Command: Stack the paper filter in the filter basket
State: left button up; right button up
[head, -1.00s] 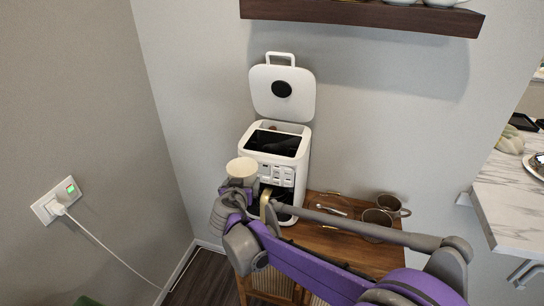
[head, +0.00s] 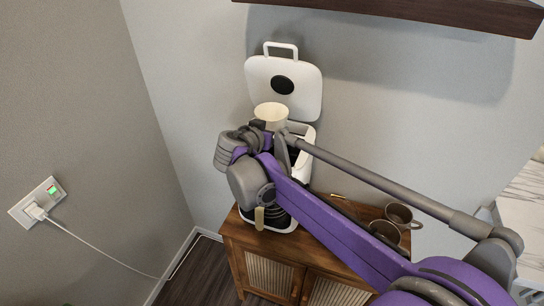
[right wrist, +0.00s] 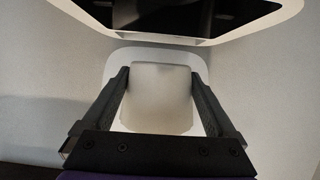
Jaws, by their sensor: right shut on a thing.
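My right gripper (head: 268,127) is shut on the cream paper filter (head: 271,112), a small cup shape with its wide end up in the head view. In the right wrist view the filter (right wrist: 158,98) sits between the two fingers. The white coffee machine (head: 306,140) stands behind my arm with its lid (head: 306,90) raised. The filter overlaps the lid's lower edge in the head view, and I cannot tell its height above the machine. My arm covers most of the machine's top opening. I cannot make out the filter basket. My left gripper is not in view.
The machine stands on a wooden cabinet (head: 233,232) with cane doors. Brown cups (head: 400,215) stand to the right, partly behind my arm. A dark shelf (head: 400,14) hangs above. A wall socket (head: 40,203) with a plugged-in cable is at the left.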

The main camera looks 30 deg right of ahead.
jog(key=f, duration=0.3)
jog(key=shift+s+a+f, duration=0.1)
jog(key=shift+s+a, duration=0.05)
jog(key=shift+s, duration=0.1)
notch_tip(320, 180, down, 4)
jog(key=shift+w+f+b, duration=0.15)
jog(key=shift+f+b, duration=0.1)
jog(key=shift+b, duration=0.15)
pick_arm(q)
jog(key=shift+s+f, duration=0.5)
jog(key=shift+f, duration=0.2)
